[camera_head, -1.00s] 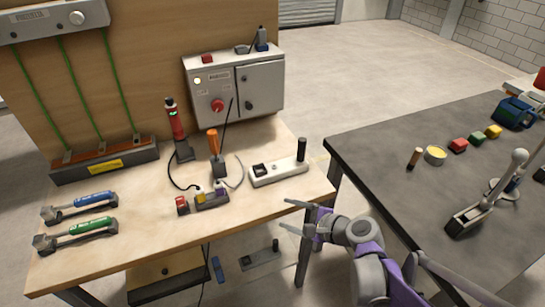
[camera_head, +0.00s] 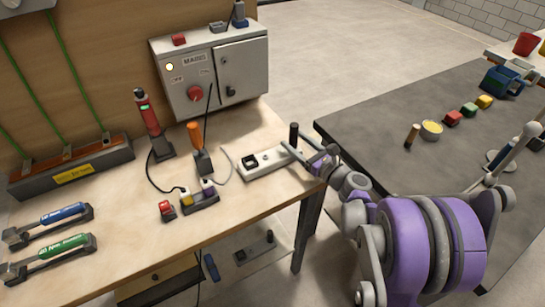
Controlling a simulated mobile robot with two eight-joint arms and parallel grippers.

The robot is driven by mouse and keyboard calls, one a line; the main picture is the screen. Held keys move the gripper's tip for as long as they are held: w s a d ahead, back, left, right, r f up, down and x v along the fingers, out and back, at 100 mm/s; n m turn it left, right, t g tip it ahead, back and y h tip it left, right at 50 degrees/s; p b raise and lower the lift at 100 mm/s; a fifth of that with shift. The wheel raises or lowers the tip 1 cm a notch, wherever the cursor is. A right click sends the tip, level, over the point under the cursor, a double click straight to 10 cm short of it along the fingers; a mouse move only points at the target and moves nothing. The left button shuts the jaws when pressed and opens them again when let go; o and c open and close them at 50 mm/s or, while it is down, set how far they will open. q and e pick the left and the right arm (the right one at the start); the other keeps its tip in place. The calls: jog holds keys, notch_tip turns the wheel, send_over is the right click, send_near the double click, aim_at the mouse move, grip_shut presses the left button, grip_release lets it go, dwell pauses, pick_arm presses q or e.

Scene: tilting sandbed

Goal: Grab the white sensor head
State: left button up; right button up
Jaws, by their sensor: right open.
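A long white block (camera_head: 262,167) lies on the wooden bench near its right front corner. It has a dark square recess at its left end and an upright black post (camera_head: 294,131) at its right end. It may be the white sensor head; I cannot tell for sure. My right gripper (camera_head: 291,137) is open at the block's right end, with its fingers pointing up-left around or in front of the post. Whether it touches is not clear. A pale rounded knob (camera_head: 533,129) on a slanted arm stands on the dark table, partly hidden by my arm. My left gripper is out of view.
On the bench (camera_head: 110,230) are a red device (camera_head: 150,122), an orange-handled tool (camera_head: 196,136), a connector block with cables (camera_head: 200,199) and two torque wrenches (camera_head: 50,222). A control box (camera_head: 230,85) stands behind. The dark table (camera_head: 385,145) holds small coloured blocks.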

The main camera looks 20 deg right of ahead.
jog(key=x, duration=0.4)
jog(key=shift+w, duration=0.35)
grip_shut()
jog(key=shift+r, duration=0.1)
